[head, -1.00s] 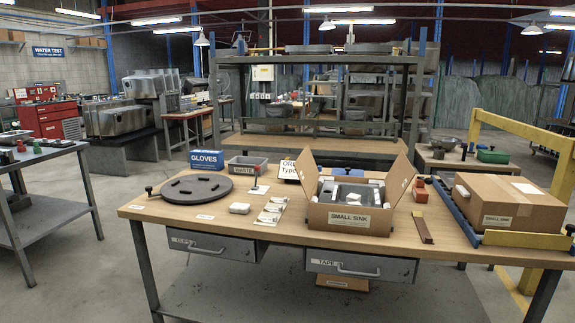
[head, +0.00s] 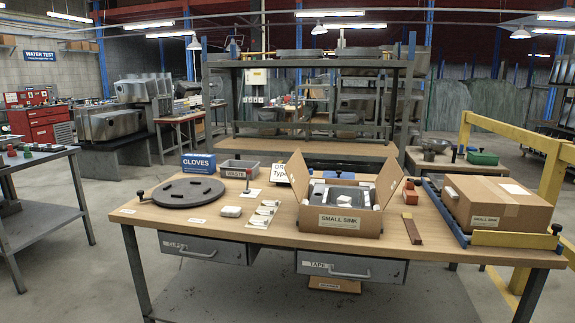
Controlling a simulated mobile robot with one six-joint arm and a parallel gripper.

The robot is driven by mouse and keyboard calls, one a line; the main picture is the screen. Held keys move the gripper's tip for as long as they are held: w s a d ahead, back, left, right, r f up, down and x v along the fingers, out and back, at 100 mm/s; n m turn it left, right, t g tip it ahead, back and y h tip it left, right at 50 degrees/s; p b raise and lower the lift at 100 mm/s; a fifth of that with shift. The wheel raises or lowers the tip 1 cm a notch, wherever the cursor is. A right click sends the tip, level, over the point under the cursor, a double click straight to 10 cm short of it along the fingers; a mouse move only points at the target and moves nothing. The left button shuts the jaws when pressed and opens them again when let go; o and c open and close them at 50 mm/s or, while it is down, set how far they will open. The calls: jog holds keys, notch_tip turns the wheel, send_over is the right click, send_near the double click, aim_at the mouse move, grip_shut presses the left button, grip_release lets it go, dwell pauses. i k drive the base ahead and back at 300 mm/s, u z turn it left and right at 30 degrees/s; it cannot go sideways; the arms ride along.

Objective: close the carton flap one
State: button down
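An open carton (head: 340,220) labelled SMALL SINK stands upright on the workbench, right of the middle. Its left flap (head: 296,180) and right flap (head: 388,183) both stand up and lean outward. Which of them is flap one I cannot tell. No front flap shows raised. My gripper is not in the head view.
The wooden bench top (head: 180,228) also bears a round black turntable (head: 187,192), a blue GLOVES box (head: 198,163), a WASTE bin (head: 240,168), white pads, an orange-red block (head: 411,196) and a closed carton (head: 497,203). Bare wood lies along the front edge.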

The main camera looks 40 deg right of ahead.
aim_at(296, 170)
jog(key=z, duration=0.05)
jog(key=i, duration=0.9)
jog(key=u, duration=0.1)
